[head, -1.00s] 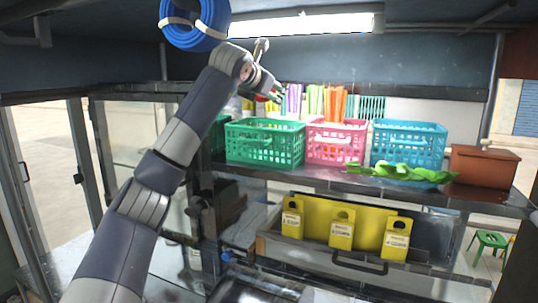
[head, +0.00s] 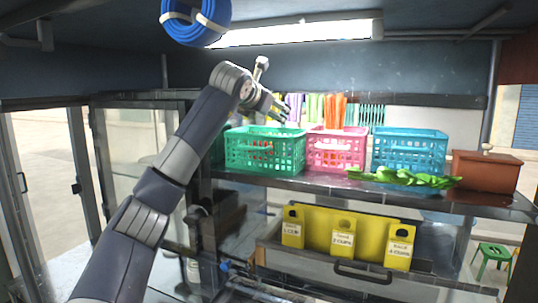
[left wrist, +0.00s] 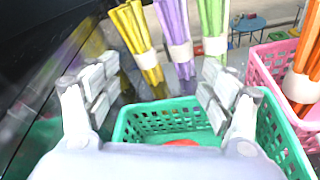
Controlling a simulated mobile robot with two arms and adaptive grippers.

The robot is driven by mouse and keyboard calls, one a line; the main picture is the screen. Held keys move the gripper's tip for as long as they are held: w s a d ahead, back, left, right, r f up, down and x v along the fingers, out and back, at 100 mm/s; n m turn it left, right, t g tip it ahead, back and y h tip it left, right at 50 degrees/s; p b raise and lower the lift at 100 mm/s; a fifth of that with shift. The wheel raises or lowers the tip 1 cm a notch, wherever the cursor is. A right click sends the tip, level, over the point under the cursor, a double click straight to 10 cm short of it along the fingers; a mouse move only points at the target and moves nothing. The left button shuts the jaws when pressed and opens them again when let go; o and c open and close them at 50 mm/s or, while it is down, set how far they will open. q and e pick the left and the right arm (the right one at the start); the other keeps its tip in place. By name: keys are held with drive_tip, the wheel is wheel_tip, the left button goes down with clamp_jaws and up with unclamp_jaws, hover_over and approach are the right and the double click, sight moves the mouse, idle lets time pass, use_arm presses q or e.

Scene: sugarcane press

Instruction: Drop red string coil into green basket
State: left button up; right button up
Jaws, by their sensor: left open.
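The green basket (head: 265,150) stands at the left end of the shelf; it also shows in the left wrist view (left wrist: 150,122). The red string coil (left wrist: 182,143) lies inside it, mostly hidden by my gripper's body in the left wrist view. Some red shows through the basket's slots in the head view. My left gripper (head: 284,112) is above the green basket, open and empty. In the left wrist view its fingers (left wrist: 158,92) are spread wide over the basket. My right gripper is in neither view.
A pink basket (head: 336,152) and a blue basket (head: 408,150) stand to the right. Bundles of coloured sticks (head: 335,108) stand behind. A green leafy item (head: 405,178) lies in front; a brown box (head: 486,172) is at the right. A blue coil (head: 196,20) hangs above.

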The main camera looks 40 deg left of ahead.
use_arm(q)
drive_tip(key=shift+s, duration=0.1)
drive_tip(key=v, duration=1.2)
